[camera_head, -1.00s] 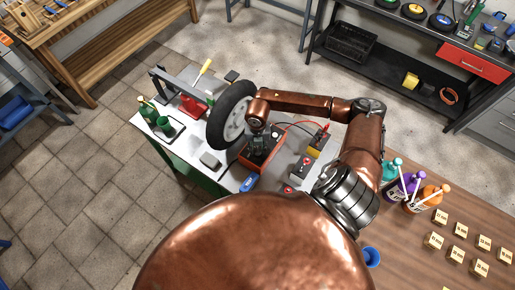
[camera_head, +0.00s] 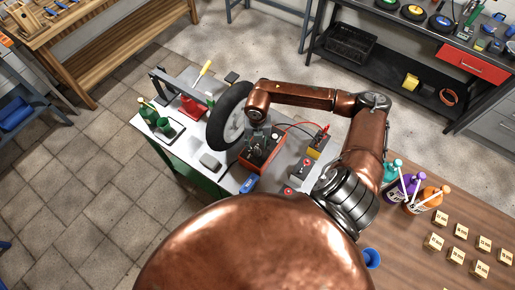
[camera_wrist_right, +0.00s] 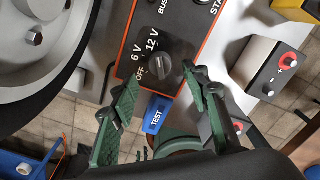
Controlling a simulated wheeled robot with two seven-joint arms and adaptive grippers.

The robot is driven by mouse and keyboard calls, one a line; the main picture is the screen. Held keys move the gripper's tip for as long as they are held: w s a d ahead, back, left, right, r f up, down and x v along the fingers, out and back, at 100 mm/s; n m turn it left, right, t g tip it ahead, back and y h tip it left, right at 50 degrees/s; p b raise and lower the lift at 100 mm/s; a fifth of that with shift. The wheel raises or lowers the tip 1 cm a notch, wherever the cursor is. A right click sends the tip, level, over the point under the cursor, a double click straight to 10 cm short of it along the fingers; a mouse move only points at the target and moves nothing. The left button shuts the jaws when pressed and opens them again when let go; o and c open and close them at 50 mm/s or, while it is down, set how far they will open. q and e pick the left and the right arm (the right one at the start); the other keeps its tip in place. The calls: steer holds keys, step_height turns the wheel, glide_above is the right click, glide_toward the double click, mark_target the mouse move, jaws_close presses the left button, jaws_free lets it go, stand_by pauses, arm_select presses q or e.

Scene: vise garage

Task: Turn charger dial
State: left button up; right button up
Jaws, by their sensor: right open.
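The charger (camera_head: 262,153) is an orange-red box with a black top on the white bench, right of the wheel. In the right wrist view its black panel (camera_wrist_right: 178,48) shows the labels OFF, 6 V, 12 V, BUS and part of START. The round dark dial (camera_wrist_right: 160,70) has a raised ridge; I cannot tell exactly which label it points to. My right gripper (camera_wrist_right: 160,80) is open, with its green fingers on either side of the dial. I cannot tell whether they touch it. The right gripper (camera_head: 258,138) partly covers the charger in the head view. My left gripper is not in view.
A tyred wheel (camera_head: 229,118) stands close left of my gripper. A blue TEST tag (camera_wrist_right: 156,115) lies by the charger. A grey box with a red knob (camera_head: 304,168) and a yellow-black battery (camera_head: 318,147) stand to the right. Bottles (camera_head: 410,188) stand on the wooden table.

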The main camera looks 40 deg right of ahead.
mark_target(257, 150)
step_height(257, 150, up, 7)
stand_by(0.3)
step_height(257, 150, down, 12)
steer(key=shift+f, duration=0.1)
stand_by(0.7)
